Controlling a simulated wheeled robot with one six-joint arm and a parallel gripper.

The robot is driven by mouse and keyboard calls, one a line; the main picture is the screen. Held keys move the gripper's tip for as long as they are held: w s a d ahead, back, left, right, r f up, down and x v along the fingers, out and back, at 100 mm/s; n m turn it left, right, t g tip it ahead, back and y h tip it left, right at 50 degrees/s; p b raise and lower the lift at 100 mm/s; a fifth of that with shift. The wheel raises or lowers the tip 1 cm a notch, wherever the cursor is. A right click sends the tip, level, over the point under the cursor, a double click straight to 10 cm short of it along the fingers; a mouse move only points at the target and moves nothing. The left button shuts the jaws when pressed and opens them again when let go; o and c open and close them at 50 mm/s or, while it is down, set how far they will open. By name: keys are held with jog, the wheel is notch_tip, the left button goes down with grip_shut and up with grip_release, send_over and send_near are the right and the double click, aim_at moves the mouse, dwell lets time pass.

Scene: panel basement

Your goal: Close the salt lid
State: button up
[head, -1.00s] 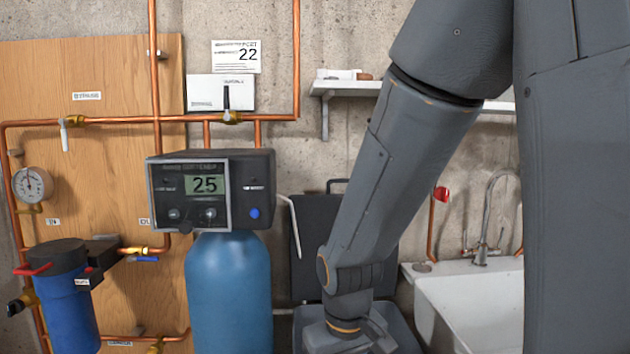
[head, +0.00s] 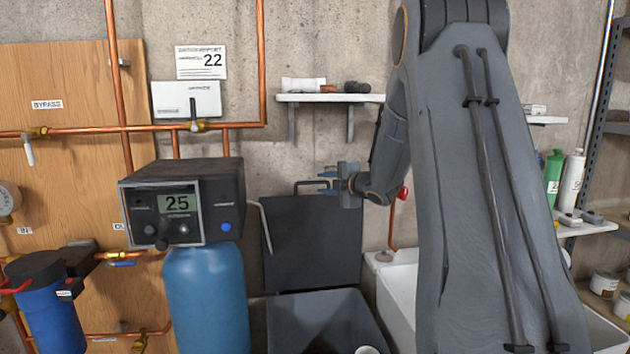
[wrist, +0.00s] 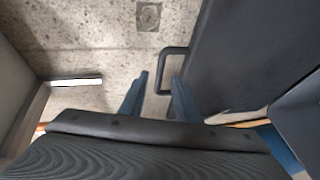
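The salt bin's dark grey lid (head: 312,243) stands open and upright at the wall, behind the open salt bin (head: 308,298). Its loop handle (head: 310,185) sticks up from the top edge. In the wrist view the lid (wrist: 245,50) fills the upper right, with the handle (wrist: 166,68) beside it. My gripper (head: 321,181) is at handle height, at the right part of the lid's top edge, fingers toward the left. In the wrist view my gripper (wrist: 160,76) has its fingers apart with nothing held; the handle shows just past the tips. I cannot tell whether they touch.
The softener's control head (head: 182,200) on a blue tank (head: 206,300) stands left of the bin. A white sink (head: 398,290) is at right, partly behind my arm. A wall shelf (head: 330,98) with small items hangs above the gripper. A thin pipe (head: 266,230) runs left of the lid.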

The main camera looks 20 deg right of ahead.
aim_at(316, 183)
jog(key=shift+p+x, duration=0.95)
jog(key=shift+x, duration=2.2)
jog(key=shift+f, duration=0.1)
jog(key=shift+c, duration=0.4)
grip_shut()
